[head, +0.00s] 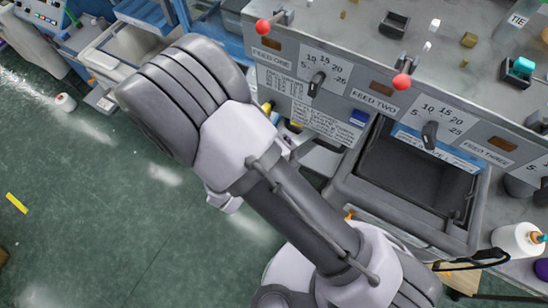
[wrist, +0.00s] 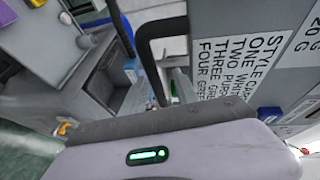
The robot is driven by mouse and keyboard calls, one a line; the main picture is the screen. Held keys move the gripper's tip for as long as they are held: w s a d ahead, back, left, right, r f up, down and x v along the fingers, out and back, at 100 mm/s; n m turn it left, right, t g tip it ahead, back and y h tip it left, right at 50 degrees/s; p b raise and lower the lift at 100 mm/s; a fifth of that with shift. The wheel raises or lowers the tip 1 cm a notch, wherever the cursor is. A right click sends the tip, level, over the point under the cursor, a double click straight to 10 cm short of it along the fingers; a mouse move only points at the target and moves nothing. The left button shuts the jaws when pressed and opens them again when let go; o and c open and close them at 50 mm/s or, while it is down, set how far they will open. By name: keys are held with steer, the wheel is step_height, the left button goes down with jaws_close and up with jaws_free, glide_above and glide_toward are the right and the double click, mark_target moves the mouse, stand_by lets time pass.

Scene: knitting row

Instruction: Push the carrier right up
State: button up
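I cannot pick out the carrier with certainty in either view. In the wrist view my gripper (wrist: 170,112) shows as a pale housing with a green light and a dark front edge. In the head view my own arm hides the gripper, close to the machine's front below FEED ONE. I cannot tell whether the gripper touches either bar.
The grey machine front (head: 345,85) has dials and red-knobbed levers. A dark open grey bin (head: 345,192) sits under FEED TWO. A style card (wrist: 225,62) is on the panel at right in the wrist view. Green floor (head: 75,215) is mostly clear at left.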

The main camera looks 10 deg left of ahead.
steer(key=v, duration=1.3)
steer(key=shift+s+a+r, duration=0.2)
steer(key=shift+s+a, duration=0.05)
steer(key=shift+s, duration=0.05)
